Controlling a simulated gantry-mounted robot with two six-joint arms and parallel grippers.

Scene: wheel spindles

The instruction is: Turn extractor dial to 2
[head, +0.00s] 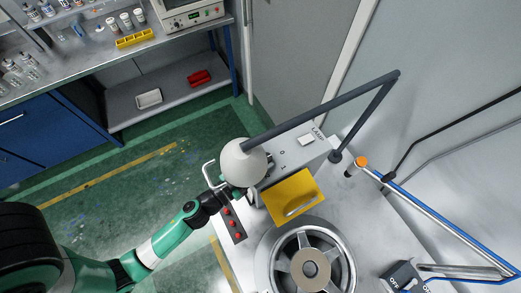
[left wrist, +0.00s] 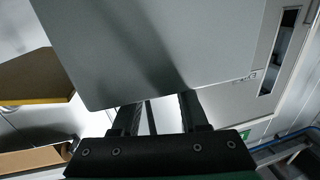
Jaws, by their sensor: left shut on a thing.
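A small dark control box (head: 400,277) with "OFF" lettering stands at the lower right in the head view; a dial on it is not clear. My left gripper (head: 238,192) is beside the grey box labelled "LAMP" (head: 283,153), partly hidden under the round white lamp head (head: 243,162). In the left wrist view, the left gripper (left wrist: 155,105) has its fingers close together at the lower edge of a large grey panel (left wrist: 150,50). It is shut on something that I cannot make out. My right gripper is not in view.
A yellow bin (head: 291,195), a round metal wheel (head: 310,262) and a strip with red buttons (head: 232,225) are near the gripper. The dark lamp arm (head: 330,105) crosses above the bench.

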